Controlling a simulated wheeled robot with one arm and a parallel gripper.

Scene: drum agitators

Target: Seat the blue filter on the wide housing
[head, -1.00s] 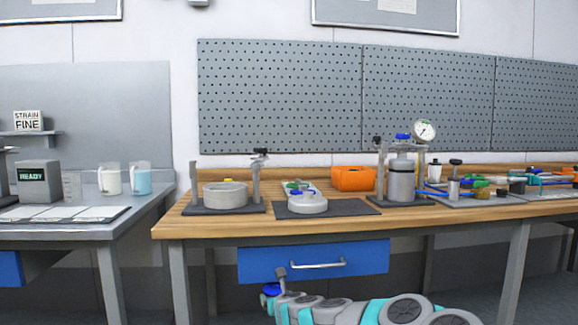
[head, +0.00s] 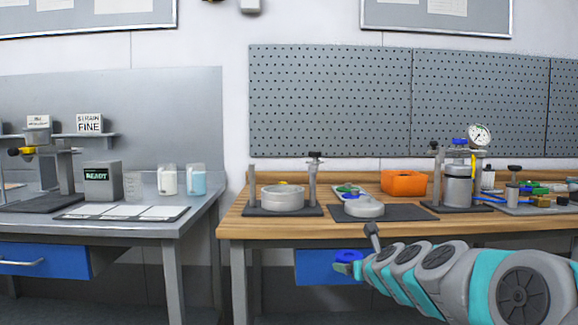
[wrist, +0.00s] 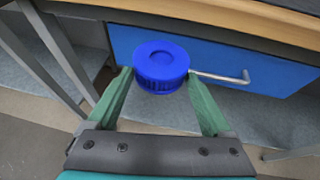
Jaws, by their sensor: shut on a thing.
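The blue filter (wrist: 162,64), a round ribbed cap-like piece, is held between the green fingers of my gripper (wrist: 160,76) in the wrist view. In the head view the filter (head: 349,256) and my gripper (head: 348,266) are low, in front of the bench drawer and below the tabletop. A wide round grey body (head: 282,200), which looks like the wide housing, stands on a dark plate between two posts at the bench's left end. A lower, smaller round grey piece (head: 363,208) sits on a dark mat to its right. My gripper is apart from both.
The wooden bench (head: 232,228) has a blue drawer (head: 318,268) with a handle (wrist: 222,78) close to the filter. An orange bin (head: 404,183) and a gauge assembly (head: 458,186) stand further right. A grey table (head: 185,226) with jugs is left, beyond a gap.

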